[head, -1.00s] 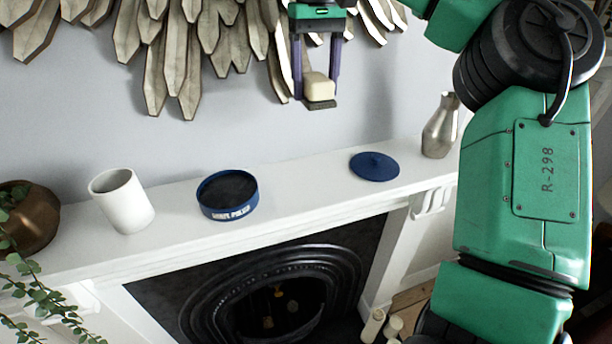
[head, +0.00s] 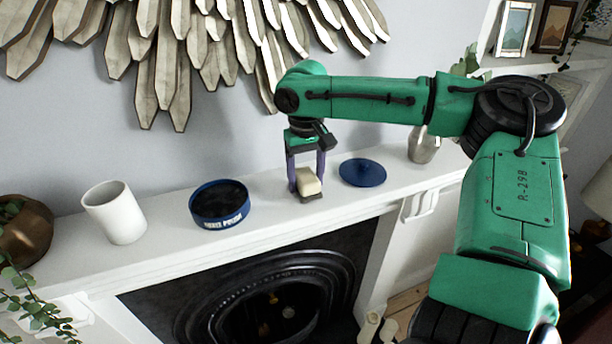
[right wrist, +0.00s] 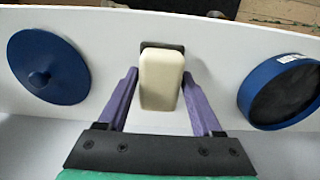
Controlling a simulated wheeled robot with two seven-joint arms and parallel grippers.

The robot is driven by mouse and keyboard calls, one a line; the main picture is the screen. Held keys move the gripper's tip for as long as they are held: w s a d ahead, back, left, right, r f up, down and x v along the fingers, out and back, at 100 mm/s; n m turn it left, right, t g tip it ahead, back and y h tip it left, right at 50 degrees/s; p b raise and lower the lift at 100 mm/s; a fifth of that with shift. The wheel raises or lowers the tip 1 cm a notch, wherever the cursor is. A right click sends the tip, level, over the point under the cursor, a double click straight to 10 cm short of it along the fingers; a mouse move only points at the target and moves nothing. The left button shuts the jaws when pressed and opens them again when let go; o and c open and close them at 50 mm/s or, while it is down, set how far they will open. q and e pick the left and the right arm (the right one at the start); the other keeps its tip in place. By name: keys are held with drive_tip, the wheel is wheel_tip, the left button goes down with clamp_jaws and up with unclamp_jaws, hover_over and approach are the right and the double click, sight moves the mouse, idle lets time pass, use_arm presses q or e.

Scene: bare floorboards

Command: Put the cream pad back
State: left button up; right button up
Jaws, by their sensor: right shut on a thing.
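The cream pad (head: 308,182) is a small cream block with a dark face. My right gripper (head: 306,176) is shut on it, one purple finger at each side, low over the mantelpiece. I cannot tell whether the pad touches the shelf. In the right wrist view the pad (right wrist: 160,80) shows between the fingers. The round blue tin (head: 219,222) stands open to the left of the gripper, dark inside, with white lettering on its side. Its blue lid (head: 362,173) lies flat with its knob up, to the right of the gripper. My left gripper is out of view.
The white mantelpiece (head: 160,236) is narrow, with a front edge above the fireplace (head: 270,300). A white cup (head: 115,214) stands left of the tin, a copper planter (head: 25,236) at far left. A metal vase (head: 423,148) stands behind my arm. A wooden wall piece hangs above.

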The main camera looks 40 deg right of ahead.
sight(306, 175)
drive_tip(key=shift+w+f, duration=0.15)
drive_tip(key=shift+f, duration=0.15)
drive_tip(key=shift+f, duration=0.1)
drive_tip(key=o, duration=1.2)
drive_tip(key=shift+r, duration=0.55)
wheel_tip(306, 175, up, 11)
drive_tip(key=b, duration=0.1)
drive_tip(key=shift+b, duration=0.4)
drive_tip(key=shift+r, duration=0.1)
